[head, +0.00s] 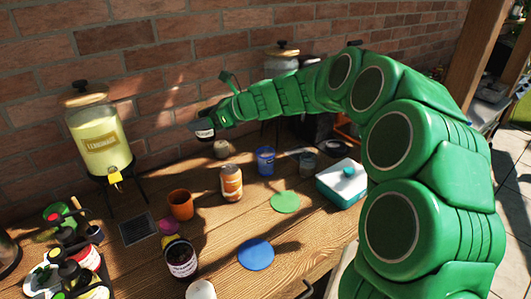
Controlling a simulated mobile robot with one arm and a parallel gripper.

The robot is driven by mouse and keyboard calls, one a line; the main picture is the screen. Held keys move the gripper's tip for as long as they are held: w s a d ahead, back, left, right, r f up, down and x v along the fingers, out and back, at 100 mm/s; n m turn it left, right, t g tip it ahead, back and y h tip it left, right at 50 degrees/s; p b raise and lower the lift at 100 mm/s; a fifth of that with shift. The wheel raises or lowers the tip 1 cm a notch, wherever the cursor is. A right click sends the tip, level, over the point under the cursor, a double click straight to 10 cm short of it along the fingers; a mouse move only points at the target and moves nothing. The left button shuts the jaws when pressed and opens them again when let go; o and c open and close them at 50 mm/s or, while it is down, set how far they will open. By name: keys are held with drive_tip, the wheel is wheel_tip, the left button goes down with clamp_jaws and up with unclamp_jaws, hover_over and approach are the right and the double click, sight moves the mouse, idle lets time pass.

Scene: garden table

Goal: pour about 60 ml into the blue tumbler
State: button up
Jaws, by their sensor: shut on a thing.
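The blue tumbler (265,163) stands upright on the wooden table, right of centre and towards the back. I cannot see into it well enough to tell its contents. My gripper (214,119) is at the end of the green arm, above the table and up-left of the tumbler in the head view. It is shut on a dark container with a white label (204,133). The container is held in the air, apart from the tumbler. Its far side, its mouth and the exact finger contact are too small or hidden to tell.
An orange-labelled jar (231,184), an orange cup (181,205) and a grey glass (308,164) stand near the tumbler. Green (285,202) and blue (255,253) discs lie flat.

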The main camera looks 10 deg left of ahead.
drive_tip(key=shift+w+d+r+m+t, duration=0.1)
drive_tip(key=shift+w+d+m+t, duration=0.6)
drive_tip(key=shift+w+t, duration=0.1)
drive_tip(key=w+d+f+m+t+h, duration=0.1)
drive_tip(key=d+f+m+t+h, duration=0.4)
drive_tip(key=d+f+m+t, duration=0.1)
drive_tip(key=shift+d+m+t, duration=0.55)
drive_tip(key=shift+m+t, duration=0.45)
drive_tip(key=shift+m, duration=0.1)
